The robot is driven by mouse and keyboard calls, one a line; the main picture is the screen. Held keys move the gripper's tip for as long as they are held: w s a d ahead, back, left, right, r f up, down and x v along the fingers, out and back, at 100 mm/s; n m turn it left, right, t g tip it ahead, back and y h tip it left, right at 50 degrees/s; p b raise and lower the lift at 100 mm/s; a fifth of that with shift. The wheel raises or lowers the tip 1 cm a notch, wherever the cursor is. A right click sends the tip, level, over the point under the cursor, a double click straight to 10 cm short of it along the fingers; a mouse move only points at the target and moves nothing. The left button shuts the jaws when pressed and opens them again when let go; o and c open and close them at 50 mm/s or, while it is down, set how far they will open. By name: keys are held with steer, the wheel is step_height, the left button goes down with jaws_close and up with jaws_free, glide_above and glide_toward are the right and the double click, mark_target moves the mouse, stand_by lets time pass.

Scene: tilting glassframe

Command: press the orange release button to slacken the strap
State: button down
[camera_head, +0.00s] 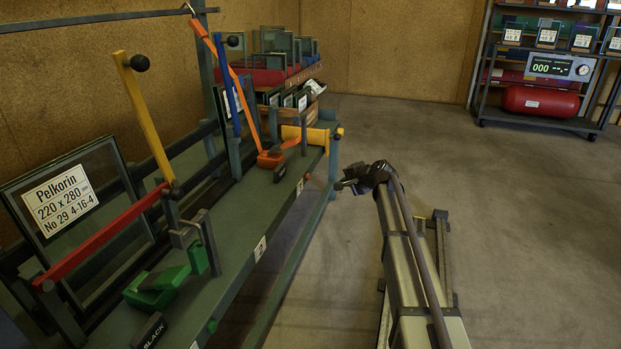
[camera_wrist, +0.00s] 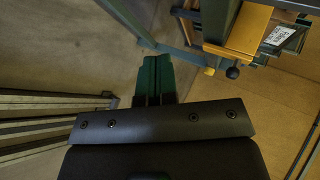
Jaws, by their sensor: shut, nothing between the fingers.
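A small orange button (camera_head: 307,177) sits on the front edge of the green bench, below an orange strap buckle (camera_head: 270,158). The orange strap (camera_head: 228,75) runs taut from the buckle up to the top rail. My gripper (camera_head: 340,185) is to the right of the button, out over the floor and apart from the bench. In the wrist view its green fingers (camera_wrist: 153,75) are together, with nothing held. I cannot make out the button in the wrist view.
The green bench (camera_head: 235,258) carries a red arm (camera_head: 105,235), a yellow lever (camera_head: 145,115) and a green buckle (camera_head: 160,285). A yellow block (camera_head: 305,134) is at its far end, also in the wrist view (camera_wrist: 250,30). Open floor (camera_head: 480,200) lies right.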

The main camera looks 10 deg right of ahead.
steer(key=w+a, duration=0.3)
steer(key=a, duration=0.5)
steer(key=shift+w, duration=0.25)
steer(key=shift+a, duration=0.1)
stand_by(1.7)
steer(key=shift+w+a, duration=0.15)
steer(key=shift+a, duration=0.15)
steer(key=shift+w+a, duration=0.15)
steer(key=shift+a, duration=0.2)
stand_by(0.6)
stand_by(0.3)
steer(key=shift+s+d, duration=0.35)
steer(key=shift+d, duration=0.4)
steer(key=shift+d, duration=0.1)
steer(key=d, duration=0.1)
steer(key=s+d, duration=0.1)
steer(key=d, duration=0.1)
steer(key=s+d, duration=0.1)
steer(key=shift+d, duration=0.2)
